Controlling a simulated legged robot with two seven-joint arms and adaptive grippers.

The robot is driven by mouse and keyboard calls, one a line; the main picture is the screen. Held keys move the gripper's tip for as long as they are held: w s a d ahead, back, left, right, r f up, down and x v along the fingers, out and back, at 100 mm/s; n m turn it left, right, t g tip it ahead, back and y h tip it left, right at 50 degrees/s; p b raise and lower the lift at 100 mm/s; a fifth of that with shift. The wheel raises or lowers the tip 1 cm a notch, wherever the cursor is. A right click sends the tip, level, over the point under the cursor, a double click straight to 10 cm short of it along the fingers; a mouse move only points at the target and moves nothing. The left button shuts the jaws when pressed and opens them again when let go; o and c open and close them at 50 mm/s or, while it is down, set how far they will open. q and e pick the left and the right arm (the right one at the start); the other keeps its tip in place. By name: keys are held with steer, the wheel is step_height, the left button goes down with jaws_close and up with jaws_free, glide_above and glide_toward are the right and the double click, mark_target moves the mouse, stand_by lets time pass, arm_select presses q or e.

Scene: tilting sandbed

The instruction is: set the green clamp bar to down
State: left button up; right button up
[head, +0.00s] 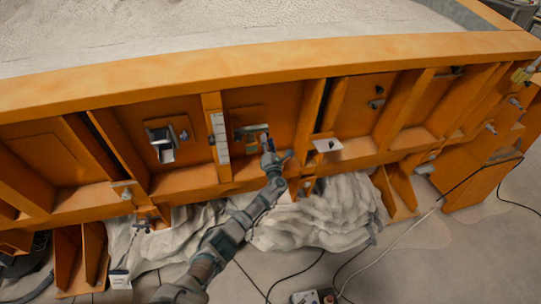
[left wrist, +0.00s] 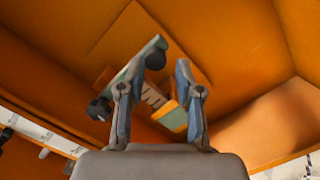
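The green clamp bar (head: 249,131) is on an orange panel of the sandbed's side in the head view. It looks close to horizontal there. In the left wrist view a grey-green bar (left wrist: 138,68) with dark round ends runs slantwise, partly behind my left finger. My left gripper (head: 274,158) is just below and right of the bar in the head view. In the left wrist view its fingers (left wrist: 158,84) stand apart. A small marked plate and a green and yellow piece (left wrist: 173,117) show between them. Contact with the bar cannot be told. My right gripper is out of view.
A white scale strip (head: 220,137) is on the rib left of the bar. A metal bracket (head: 161,143) is further left, and a white plate (head: 327,145) juts out at right. Orange ribs flank the panel. Grey sheeting (head: 325,212) and cables lie below.

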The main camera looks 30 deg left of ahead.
arm_select(q)
steer(key=v, duration=1)
steer(key=shift+f, duration=0.2)
steer(key=shift+s, duration=0.1)
